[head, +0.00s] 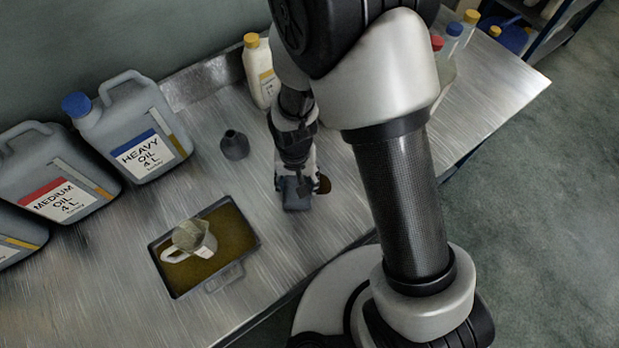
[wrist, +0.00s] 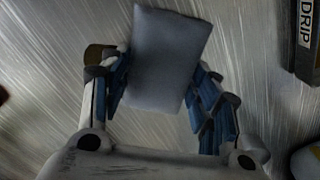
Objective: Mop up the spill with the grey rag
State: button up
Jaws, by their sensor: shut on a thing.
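The grey rag (head: 296,194) is a grey-blue pad at the end of my gripper (head: 297,180), low over the metal bench. In the wrist view the rag (wrist: 170,55) stands between the blue finger pads of my gripper (wrist: 162,95), which is shut on it. A small dark brown patch of spill (head: 323,184) shows just right of the rag in the head view. In the wrist view a brown patch (wrist: 100,54) shows left of the rag, partly behind a finger. Whether the rag touches the bench is hard to tell.
A drip tray (head: 165,280) of brown oil, with a measuring jug (head: 190,243) in it, lies left of my gripper. A dark funnel (head: 234,146), a yellow-capped bottle (head: 260,75) and large oil cans (head: 130,125) stand behind. The bench's front edge is close.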

aim_at(335, 174)
jog(key=d, duration=1)
jog(key=w+a, duration=0.1)
jog(key=a, duration=0.2)
jog(key=w+a, duration=0.1)
jog(key=a, duration=0.2)
jog(key=w+a, duration=0.2)
jog(key=a, duration=0.2)
jog(key=d, duration=1)
jog(key=a, duration=0.1)
jog(key=s+a, duration=0.1)
jog(key=a, duration=0.1)
jog(key=s+a, duration=0.1)
jog(key=a, duration=0.1)
notch_tip(335, 174, up, 7)
jog(key=p, duration=0.5)
